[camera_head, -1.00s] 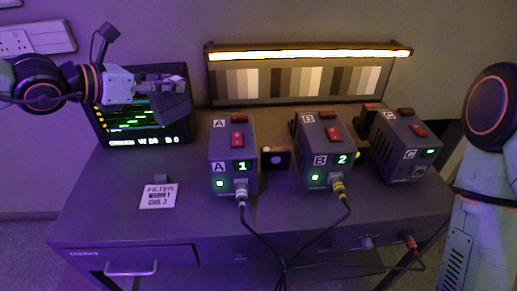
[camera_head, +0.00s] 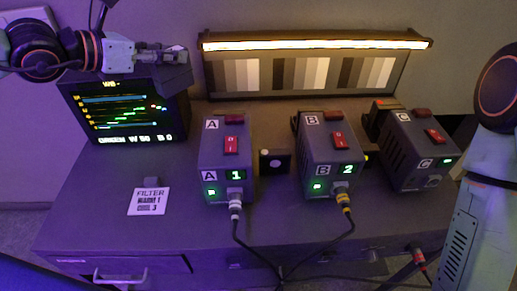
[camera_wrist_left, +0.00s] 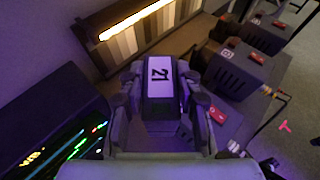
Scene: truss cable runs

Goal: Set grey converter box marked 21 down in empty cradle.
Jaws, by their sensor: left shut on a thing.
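The grey converter box marked 21 (camera_wrist_left: 160,92) is between the fingers of my left gripper (camera_wrist_left: 160,78) in the left wrist view, its white label facing the camera. The gripper is shut on it. I cannot make out an empty cradle for certain in either view. My right arm shows at the right edge of the head view, but its gripper is out of frame.
Box A (camera_head: 226,160), box B (camera_head: 331,158) and box C (camera_head: 418,150) stand on the desk (camera_head: 110,215). Cables run from A and B. The monitor (camera_head: 125,112) is left, a lit bar (camera_head: 315,44) behind.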

